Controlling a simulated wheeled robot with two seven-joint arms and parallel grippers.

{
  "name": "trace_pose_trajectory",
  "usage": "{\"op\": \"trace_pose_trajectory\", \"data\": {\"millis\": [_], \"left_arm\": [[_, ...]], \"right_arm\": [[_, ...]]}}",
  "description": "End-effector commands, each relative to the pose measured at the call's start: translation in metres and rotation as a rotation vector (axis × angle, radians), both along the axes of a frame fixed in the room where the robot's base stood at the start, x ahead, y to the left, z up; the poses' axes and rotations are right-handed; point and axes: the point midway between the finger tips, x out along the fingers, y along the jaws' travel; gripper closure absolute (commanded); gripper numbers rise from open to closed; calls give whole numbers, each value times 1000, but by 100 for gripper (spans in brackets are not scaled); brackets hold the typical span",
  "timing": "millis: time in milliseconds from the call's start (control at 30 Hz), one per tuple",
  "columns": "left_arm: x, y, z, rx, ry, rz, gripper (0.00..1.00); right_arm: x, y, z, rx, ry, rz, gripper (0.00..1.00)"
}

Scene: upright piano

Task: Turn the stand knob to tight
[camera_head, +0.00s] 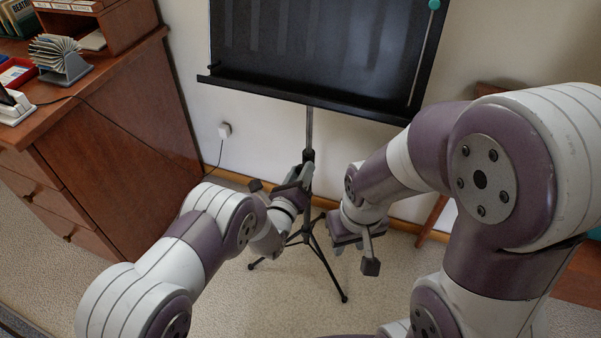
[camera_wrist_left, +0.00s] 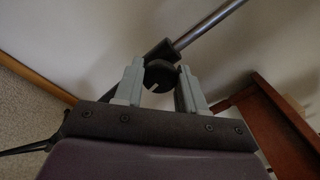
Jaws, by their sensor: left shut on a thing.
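The black music stand (camera_head: 320,50) stands upright against the wall, its thin pole (camera_head: 309,128) running down to a tripod base (camera_head: 328,268). My left gripper (camera_head: 298,178) is at the pole's collar, and its arm hides part of the stand there. In the left wrist view, the dark round stand knob (camera_wrist_left: 160,73) sits between the two grey fingers of my left gripper (camera_wrist_left: 160,88), which is shut on it. A small pale mark shows on the knob's lower edge. My right gripper (camera_head: 355,245) hangs to the right of the pole, apart from it; its finger opening is unclear.
A wooden desk (camera_head: 120,130) with drawers stands at the left, with a card file (camera_head: 60,60) on top. A cable runs to a wall socket (camera_head: 224,130). Carpet is clear around the tripod's front.

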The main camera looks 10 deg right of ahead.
Motion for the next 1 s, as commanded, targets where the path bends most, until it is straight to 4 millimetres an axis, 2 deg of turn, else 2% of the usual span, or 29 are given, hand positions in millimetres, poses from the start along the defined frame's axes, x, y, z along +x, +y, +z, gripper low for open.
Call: {"op": "trace_pose_trajectory", "data": {"millis": [333,900,933,1000], "left_arm": [[-1,0,-1,121,-76,-1,91],[-1,0,-2,146,-93,-1,91],[-1,0,-2,146,-93,-1,57],[-1,0,-2,146,-93,-1,35]], "right_arm": [[0,0,0,0,0,0,63],[0,0,0,0,0,0,63],[0,0,0,0,0,0,63],[0,0,1,0,0,0,63]]}}
